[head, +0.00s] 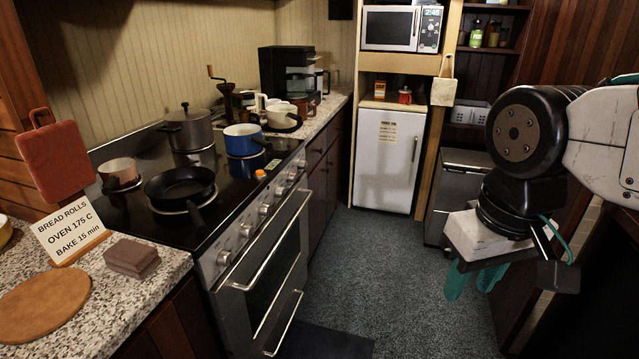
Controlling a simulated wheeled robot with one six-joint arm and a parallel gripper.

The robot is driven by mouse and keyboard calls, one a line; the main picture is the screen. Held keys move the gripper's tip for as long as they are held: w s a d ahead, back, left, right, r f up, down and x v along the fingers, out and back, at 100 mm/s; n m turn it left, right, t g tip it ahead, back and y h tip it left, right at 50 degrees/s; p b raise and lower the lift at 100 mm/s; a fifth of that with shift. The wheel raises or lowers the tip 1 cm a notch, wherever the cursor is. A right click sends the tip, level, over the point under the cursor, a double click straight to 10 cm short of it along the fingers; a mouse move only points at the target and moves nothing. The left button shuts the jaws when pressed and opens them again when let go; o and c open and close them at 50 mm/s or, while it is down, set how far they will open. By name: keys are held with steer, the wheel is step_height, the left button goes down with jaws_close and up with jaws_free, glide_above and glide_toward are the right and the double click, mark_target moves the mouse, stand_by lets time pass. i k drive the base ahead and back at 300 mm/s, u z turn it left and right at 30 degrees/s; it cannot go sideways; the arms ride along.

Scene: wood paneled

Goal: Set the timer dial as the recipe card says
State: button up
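The recipe card (69,232) stands tilted on the left counter and reads "BREAD ROLLS, OVEN 175 C, BAKE 15 min". The stove (240,235) has a row of round knobs (246,230) along its front edge. A small orange-topped piece (260,174) sits at the stove's front right edge by a small dark panel; I cannot tell whether it is the timer dial. No dial setting is readable. My gripper (512,275) hangs at the right over the floor, well apart from the stove and card. Its fingers are partly hidden and their opening is unclear.
A black frying pan (180,184), a blue pot (244,140) and a grey pot (188,128) stand on the stove. The oven door handle (270,248) juts into the aisle. The carpet (372,265) between stove and arm is clear. A microwave (402,28) is at the back.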

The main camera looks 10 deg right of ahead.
mark_target(278, 192)
steer(key=z, duration=0.1)
steer(key=i, duration=0.75)
steer(key=u, duration=0.7)
steer(key=i, duration=0.7)
steer(key=u, duration=0.65)
